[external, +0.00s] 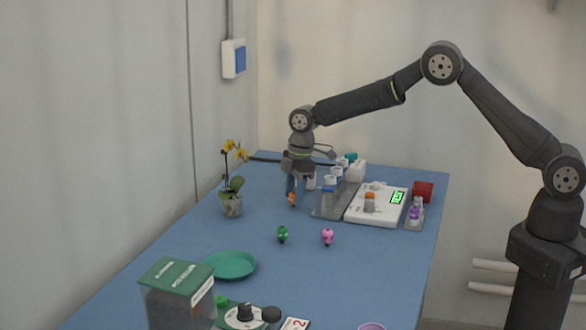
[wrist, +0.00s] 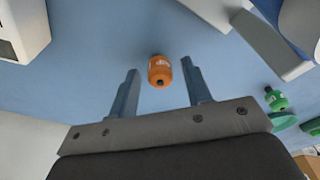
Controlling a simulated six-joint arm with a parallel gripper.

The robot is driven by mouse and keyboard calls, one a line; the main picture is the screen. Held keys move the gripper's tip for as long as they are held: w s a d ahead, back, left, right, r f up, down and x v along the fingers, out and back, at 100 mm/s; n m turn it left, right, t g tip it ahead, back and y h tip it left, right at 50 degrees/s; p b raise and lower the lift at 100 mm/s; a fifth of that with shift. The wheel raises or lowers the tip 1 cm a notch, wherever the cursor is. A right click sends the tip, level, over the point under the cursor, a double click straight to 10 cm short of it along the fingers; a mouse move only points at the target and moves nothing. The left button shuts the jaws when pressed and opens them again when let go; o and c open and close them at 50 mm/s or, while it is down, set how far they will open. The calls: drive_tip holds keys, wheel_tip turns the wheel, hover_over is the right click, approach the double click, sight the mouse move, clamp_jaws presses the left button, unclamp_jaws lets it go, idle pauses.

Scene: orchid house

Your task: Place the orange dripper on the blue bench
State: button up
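The orange dripper (external: 292,200) is at the blue bench (external: 190,240), just below my gripper (external: 298,190) in the external view. In the wrist view the orange dripper (wrist: 160,71) shows against the blue surface, between and slightly beyond the two fingertips. There is a clear gap on both sides of it. My gripper (wrist: 160,82) is open and holds nothing. Whether the dripper's base touches the bench is hard to see.
A potted yellow orchid (external: 233,205) stands left of my gripper. A white scale (external: 376,218) and a rack (external: 330,207) stand to the right. Green (external: 282,234) and pink (external: 327,237) drippers and a green saucer (external: 230,265) are nearer the camera. Bench between them is clear.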

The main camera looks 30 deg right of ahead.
sight(292, 193)
drive_tip(key=shift+r, duration=0.15)
wheel_tip(292, 193, up, 12)
drive_tip(key=d, duration=0.1)
drive_tip(key=shift+d, duration=0.4)
drive_tip(key=f, duration=0.4)
drive_tip(key=a+f, duration=0.1)
drive_tip(key=f, duration=0.7)
drive_tip(key=shift+a+f, duration=0.3)
drive_tip(key=shift+a, duration=0.1)
wheel_tip(292, 193, up, 3)
drive_tip(key=shift+f, duration=0.1)
drive_tip(key=shift+r, duration=0.65)
